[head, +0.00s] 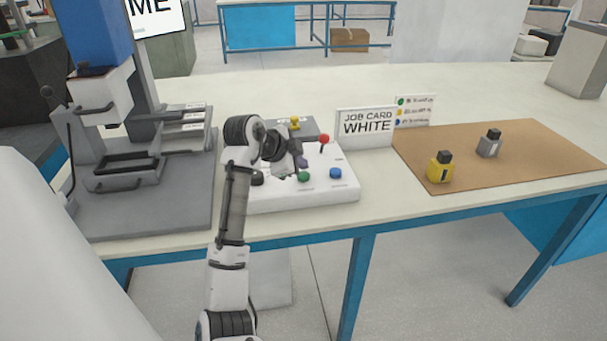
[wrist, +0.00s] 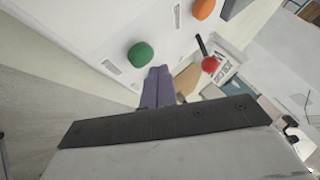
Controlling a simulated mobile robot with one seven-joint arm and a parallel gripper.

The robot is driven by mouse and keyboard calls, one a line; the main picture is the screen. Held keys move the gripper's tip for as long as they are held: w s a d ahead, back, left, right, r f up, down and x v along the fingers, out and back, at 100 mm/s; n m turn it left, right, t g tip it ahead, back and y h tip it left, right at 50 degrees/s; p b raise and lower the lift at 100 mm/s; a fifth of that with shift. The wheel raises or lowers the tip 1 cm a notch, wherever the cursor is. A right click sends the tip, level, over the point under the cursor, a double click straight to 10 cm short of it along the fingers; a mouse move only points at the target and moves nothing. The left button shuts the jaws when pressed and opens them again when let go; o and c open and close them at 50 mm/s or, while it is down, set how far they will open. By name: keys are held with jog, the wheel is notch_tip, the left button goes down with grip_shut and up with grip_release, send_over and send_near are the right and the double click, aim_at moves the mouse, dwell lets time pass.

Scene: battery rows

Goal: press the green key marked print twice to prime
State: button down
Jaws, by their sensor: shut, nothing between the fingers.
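The green key (head: 304,177) is a round button on the white control panel (head: 335,192), and it also shows in the wrist view (wrist: 140,54) with a small label strip beside it. My gripper (head: 302,163) is over the panel, just behind the green key in the head view. In the wrist view its purple fingers (wrist: 157,72) are together with nothing between them, their tips close below and right of the green key. I see no contact, though the exact gap and height cannot be told. The word print is not readable.
A blue key (head: 335,173), a red-knobbed lever (head: 324,139) and an orange key (wrist: 203,8) are nearby. A press (head: 130,150) stands left.

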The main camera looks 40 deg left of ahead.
aim_at(300, 177)
jog(key=shift+f, duration=0.15)
dwell(0.3)
jog(key=shift+f, duration=0.3)
jog(key=shift+f+b, duration=0.55)
dwell(0.6)
jog(key=shift+r, duration=0.1)
jog(key=shift+r+p, duration=0.65)
jog(key=shift+r, duration=0.2)
jog(key=shift+r+p, duration=1.75)
jog(key=shift+r, duration=0.85)
dwell(0.6)
